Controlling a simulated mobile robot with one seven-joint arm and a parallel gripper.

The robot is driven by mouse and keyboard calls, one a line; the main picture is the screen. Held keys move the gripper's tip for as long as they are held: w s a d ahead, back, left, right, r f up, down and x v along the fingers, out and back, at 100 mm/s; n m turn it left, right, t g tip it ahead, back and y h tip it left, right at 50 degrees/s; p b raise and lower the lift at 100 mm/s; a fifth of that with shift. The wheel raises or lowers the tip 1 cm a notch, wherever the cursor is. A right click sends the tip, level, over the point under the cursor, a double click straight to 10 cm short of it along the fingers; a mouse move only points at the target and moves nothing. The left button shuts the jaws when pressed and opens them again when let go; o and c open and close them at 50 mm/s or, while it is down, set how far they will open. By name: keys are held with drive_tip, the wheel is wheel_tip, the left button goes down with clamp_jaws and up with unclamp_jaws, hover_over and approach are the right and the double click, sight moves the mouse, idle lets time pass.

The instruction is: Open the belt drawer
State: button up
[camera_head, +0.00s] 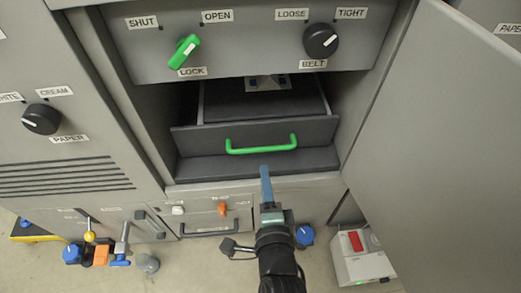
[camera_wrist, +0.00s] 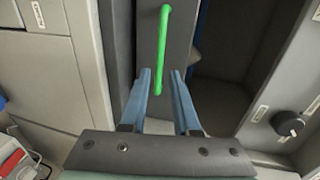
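The belt drawer (camera_head: 185,140) is a dark grey drawer low in the open cabinet recess, with a green bar handle (camera_head: 262,149) across its front. Part of the drawer's box shows behind the front. My gripper (camera_head: 265,170) has blue fingers just below the handle in the head view. In the wrist view my gripper (camera_wrist: 161,73) is open, its fingers apart. The lower end of the green handle (camera_wrist: 163,45) shows between the fingertips there. I cannot tell whether they touch it. No grip on the handle shows.
Above the recess, a green knob (camera_head: 184,51) has its white mark towards OPEN. The black BELT knob (camera_head: 320,40) has its mark towards TIGHT. A large open door (camera_head: 440,130) stands at the right. A white box with a red switch (camera_head: 355,240) is on the floor.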

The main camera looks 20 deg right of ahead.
sight(260, 148)
drive_tip(key=b+x, duration=0.3)
drive_tip(key=x, duration=0.7)
drive_tip(key=shift+w+d, duration=0.1)
drive_tip(key=shift+w, duration=0.05)
clamp_jaws()
idle(1.1)
